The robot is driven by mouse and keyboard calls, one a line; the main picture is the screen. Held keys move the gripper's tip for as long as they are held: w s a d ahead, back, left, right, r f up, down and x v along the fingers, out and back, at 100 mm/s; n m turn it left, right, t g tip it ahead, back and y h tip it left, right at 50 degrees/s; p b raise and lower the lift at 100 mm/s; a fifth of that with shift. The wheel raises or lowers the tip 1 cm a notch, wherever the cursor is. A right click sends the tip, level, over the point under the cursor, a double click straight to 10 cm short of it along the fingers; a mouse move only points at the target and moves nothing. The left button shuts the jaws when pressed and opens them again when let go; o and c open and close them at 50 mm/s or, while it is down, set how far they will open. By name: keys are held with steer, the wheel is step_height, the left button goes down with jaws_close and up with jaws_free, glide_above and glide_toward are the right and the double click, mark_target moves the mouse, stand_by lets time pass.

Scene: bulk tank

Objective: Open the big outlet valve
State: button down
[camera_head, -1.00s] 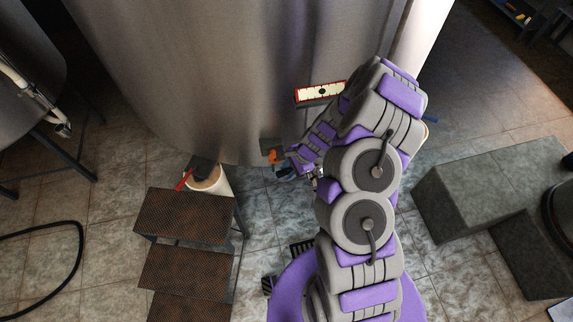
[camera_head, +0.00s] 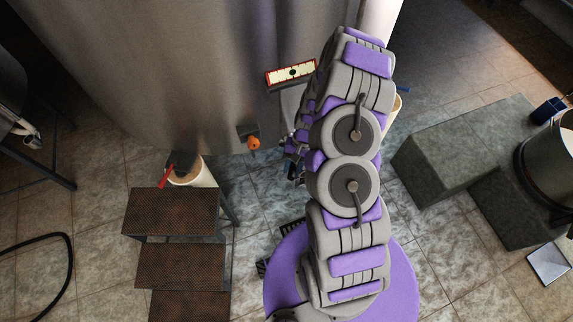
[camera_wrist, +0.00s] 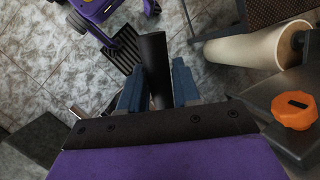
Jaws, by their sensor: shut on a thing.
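In the wrist view my gripper (camera_wrist: 157,75) has its two blue fingers closed on either side of a dark bar-like handle (camera_wrist: 153,55). The handle looks like a valve lever, but I cannot tell which valve it belongs to. An orange knob (camera_wrist: 295,110) on a dark grey fitting sits to the right, apart from the fingers. In the head view this orange knob (camera_head: 254,143) is at the base of the big steel tank (camera_head: 190,70). My gripper is mostly hidden there behind my arm. A red lever (camera_head: 166,176) is farther left, by a white container (camera_head: 192,174).
Brown metal steps (camera_head: 172,210) stand at the left. Grey blocks (camera_head: 465,150) and a metal pot (camera_head: 550,165) are at the right. A black hose (camera_head: 65,270) lies at the lower left. Tiled floor is open between.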

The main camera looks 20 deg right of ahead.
steer(key=shift+s+d+n, duration=0.1)
steer(key=shift+d+n, duration=0.2)
steer(key=shift+d, duration=0.05)
stand_by(0.3)
steer(key=c, duration=0.9)
jaws_free()
steer(key=shift+p+v, duration=1.25)
steer(key=shift+v, duration=7.45)
steer(key=shift+a, duration=0.15)
